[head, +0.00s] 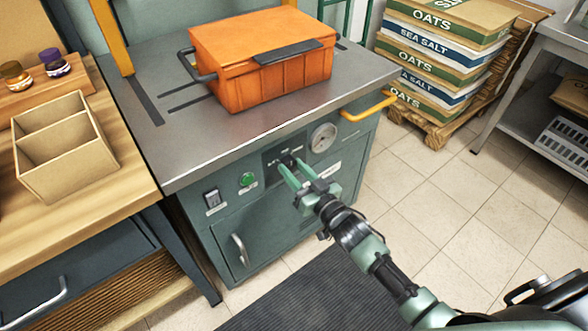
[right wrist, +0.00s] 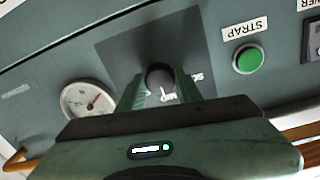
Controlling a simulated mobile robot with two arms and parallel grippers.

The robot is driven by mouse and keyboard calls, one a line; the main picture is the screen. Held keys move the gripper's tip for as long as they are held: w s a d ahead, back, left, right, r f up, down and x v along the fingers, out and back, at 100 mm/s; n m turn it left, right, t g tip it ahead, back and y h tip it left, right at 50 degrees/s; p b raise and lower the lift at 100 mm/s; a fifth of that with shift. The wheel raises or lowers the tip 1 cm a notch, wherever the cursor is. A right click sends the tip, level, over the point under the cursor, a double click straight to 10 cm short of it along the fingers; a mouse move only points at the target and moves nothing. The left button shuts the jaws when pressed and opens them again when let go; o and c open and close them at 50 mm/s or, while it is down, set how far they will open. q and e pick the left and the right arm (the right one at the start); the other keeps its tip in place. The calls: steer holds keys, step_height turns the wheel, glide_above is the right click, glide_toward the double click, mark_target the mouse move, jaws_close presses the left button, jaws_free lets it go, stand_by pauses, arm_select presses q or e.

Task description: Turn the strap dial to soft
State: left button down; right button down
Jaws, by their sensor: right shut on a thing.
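The strap dial (right wrist: 160,77) is a dark round knob on a dark plate (right wrist: 118,52) on the front of the green strapping machine (head: 222,237). In the right wrist view, which is upside down, a white pointer line shows on the knob, with partly hidden lettering below it and to its right. I cannot tell for sure which mark the pointer meets. My right gripper (right wrist: 160,88) is shut on the dial, one green finger on each side. In the head view, the right gripper (head: 290,164) reaches the machine's front panel and largely hides the dial. My left gripper is out of view.
A green STRAP button (head: 247,180), a power switch (head: 212,198) and a gauge (head: 322,138) sit beside the dial. An orange crate (head: 270,95) stands on the metal top. A yellow handle (head: 368,108) juts out at right.

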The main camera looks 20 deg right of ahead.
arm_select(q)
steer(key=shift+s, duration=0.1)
arm_select(e)
steer(key=shift+n, duration=0.8)
steer(key=shift+n+p, duration=0.45)
steer(key=shift+n, duration=0.35)
steer(key=n, duration=0.2)
steer(key=shift+d+n, duration=0.1)
steer(key=shift+n, duration=0.3)
steer(key=n, duration=0.4)
steer(key=shift+f, duration=0.1)
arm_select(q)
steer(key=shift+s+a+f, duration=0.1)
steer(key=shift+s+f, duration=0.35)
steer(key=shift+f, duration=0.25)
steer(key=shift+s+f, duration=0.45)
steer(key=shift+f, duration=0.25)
arm_select(e)
steer(key=shift+n+y, duration=0.4)
steer(key=shift+n, duration=0.6)
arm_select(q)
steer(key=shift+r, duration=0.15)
